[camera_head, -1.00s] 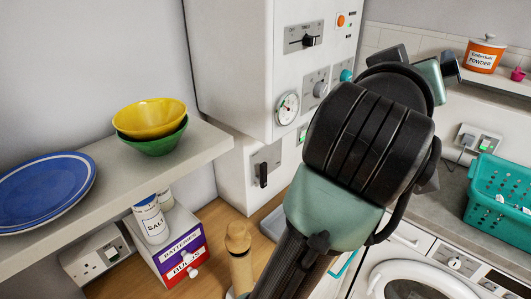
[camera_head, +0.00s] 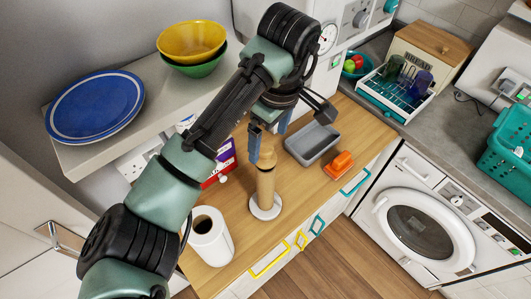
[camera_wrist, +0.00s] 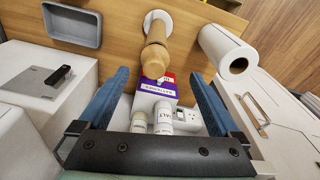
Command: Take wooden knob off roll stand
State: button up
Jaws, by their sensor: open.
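The tan wooden knob (camera_head: 266,157) sits on top of the upright wooden post of the roll stand (camera_head: 265,207), which has a white round base on the wooden worktop. My gripper (camera_head: 267,138) is open with blue fingers pointing down, close above the knob. In the wrist view my gripper (camera_wrist: 160,75) frames the knob (camera_wrist: 154,62) between its fingers, near or just beyond the fingertips. I cannot tell whether a finger touches it. The roll stand's white base (camera_wrist: 159,18) shows at the top there.
A white paper roll (camera_head: 213,246) stands left of the stand. A grey tray (camera_head: 313,142) and an orange item (camera_head: 338,165) lie to its right. Behind are a purple-and-red box (camera_wrist: 158,86) and salt containers (camera_wrist: 162,117). A shelf (camera_head: 95,150) with bowls and plates overhangs at left.

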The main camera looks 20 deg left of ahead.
aim_at(266, 148)
jog(key=f+p, duration=0.1)
jog(key=f, duration=0.1)
jog(key=w+f+p, duration=0.1)
jog(key=a+f+p, duration=0.1)
jog(key=f, duration=0.1)
jog(key=shift+w+f, duration=0.15)
jog(key=shift+f, duration=0.2)
jog(key=shift+a+f, duration=0.1)
jog(key=shift+f, duration=0.35)
jog(key=c, duration=1.4)
